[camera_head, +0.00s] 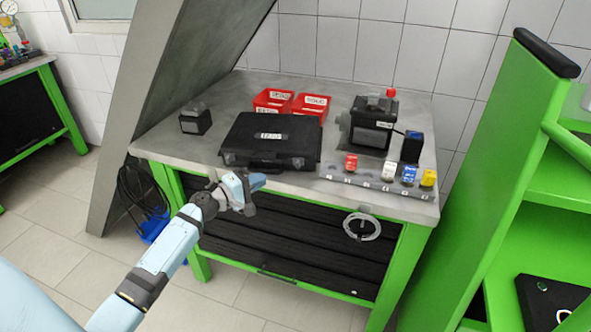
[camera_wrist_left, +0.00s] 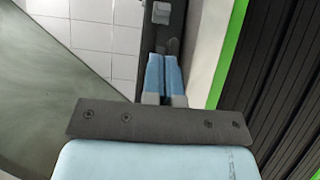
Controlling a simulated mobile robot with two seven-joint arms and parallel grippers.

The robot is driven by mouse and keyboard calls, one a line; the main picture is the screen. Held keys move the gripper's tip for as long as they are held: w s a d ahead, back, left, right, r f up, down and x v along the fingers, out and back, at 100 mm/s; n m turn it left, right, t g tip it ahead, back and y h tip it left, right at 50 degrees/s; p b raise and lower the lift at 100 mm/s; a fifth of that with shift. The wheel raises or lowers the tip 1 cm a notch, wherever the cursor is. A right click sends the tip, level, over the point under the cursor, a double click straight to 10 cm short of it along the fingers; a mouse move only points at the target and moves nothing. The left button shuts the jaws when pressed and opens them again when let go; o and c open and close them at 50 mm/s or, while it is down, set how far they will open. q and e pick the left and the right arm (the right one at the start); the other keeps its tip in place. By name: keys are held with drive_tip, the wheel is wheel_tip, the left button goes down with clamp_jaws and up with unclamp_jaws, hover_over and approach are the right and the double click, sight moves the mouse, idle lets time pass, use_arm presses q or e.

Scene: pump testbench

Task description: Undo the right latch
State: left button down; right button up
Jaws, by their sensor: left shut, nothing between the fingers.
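A black case (camera_head: 271,139) with a white label lies closed on the grey bench top. Its latches are on the front side, facing me; the right latch is too small in the head view to tell its state. My left gripper (camera_head: 261,180) is in front of the bench edge, just below the case front, and apart from it. In the left wrist view, its blue fingers (camera_wrist_left: 164,75) are together and empty. A grey latch (camera_wrist_left: 161,13) on a dark strip shows beyond the fingertips; which latch it is I cannot tell. My right gripper is not in view.
Red bins (camera_head: 273,101) stand behind the case. A black pump (camera_head: 371,124) with a red cap stands right of it. A strip with coloured blocks (camera_head: 380,180) lies along the front right. A green frame (camera_head: 505,150) rises at the right. A cable coil (camera_head: 362,226) hangs below the bench edge.

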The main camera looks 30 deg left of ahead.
sight(296, 163)
use_arm(q)
drive_tip(key=shift+r, duration=0.1)
drive_tip(key=p+x, duration=0.1)
drive_tip(key=x, duration=0.8)
drive_tip(key=shift+w+d+p, duration=0.15)
drive_tip(key=shift+w+p, duration=0.15)
drive_tip(key=shift+w, duration=0.2)
drive_tip(key=shift+d, duration=0.15)
